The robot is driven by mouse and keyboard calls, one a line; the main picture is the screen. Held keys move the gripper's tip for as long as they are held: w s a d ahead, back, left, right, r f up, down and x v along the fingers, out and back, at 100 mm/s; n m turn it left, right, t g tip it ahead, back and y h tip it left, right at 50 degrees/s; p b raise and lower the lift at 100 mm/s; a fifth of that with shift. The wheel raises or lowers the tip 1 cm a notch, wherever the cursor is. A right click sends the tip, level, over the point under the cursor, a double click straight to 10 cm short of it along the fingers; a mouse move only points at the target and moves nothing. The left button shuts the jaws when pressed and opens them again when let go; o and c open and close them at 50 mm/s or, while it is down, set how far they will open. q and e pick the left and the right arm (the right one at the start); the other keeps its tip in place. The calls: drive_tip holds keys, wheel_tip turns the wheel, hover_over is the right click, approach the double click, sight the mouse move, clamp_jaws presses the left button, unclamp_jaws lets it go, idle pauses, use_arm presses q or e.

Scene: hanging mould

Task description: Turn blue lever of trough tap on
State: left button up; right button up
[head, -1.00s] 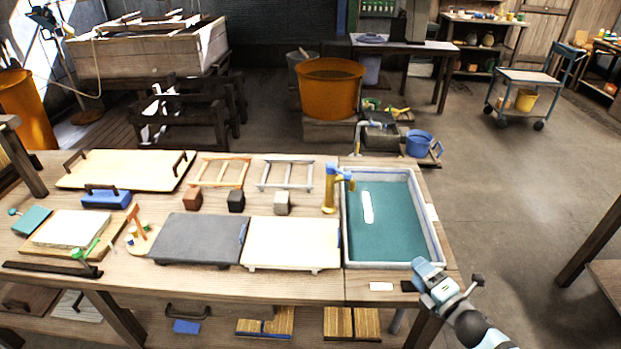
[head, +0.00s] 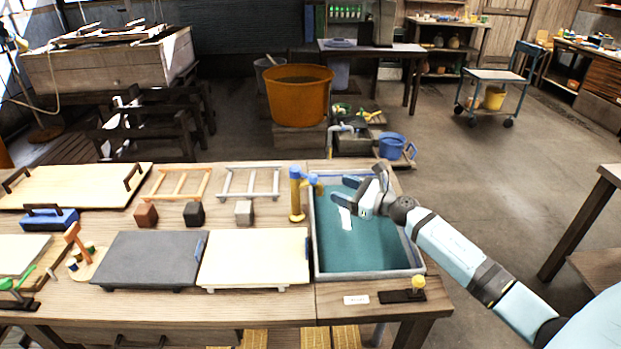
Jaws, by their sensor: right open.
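The trough tap (head: 296,201) is a yellow post at the left rim of the grey trough (head: 312,235), which holds teal water. Blue parts show at its top, and the blue lever (head: 311,178) seems to point right, toward the trough; its exact angle is too small to tell. My right gripper (head: 344,196) is open and empty above the trough, its fingers pointing left toward the tap. It is a short way right of the lever and looks apart from it. My left gripper is not in view.
A cream board (head: 255,258) and a dark grey board (head: 148,260) lie left of the trough. Small blocks and two frames (head: 250,183) stand left of the tap. A yellow-topped knob (head: 418,283) stands on a dark plate at the front right.

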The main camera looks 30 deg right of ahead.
sight(313, 178)
drive_tip(key=p+x, duration=0.1)
drive_tip(key=x, duration=0.8)
drive_tip(key=shift+w+a+f, duration=0.1)
drive_tip(key=shift+w+a, duration=0.05)
drive_tip(key=shift+w, duration=0.15)
drive_tip(key=shift+c, duration=0.4)
clamp_jaws()
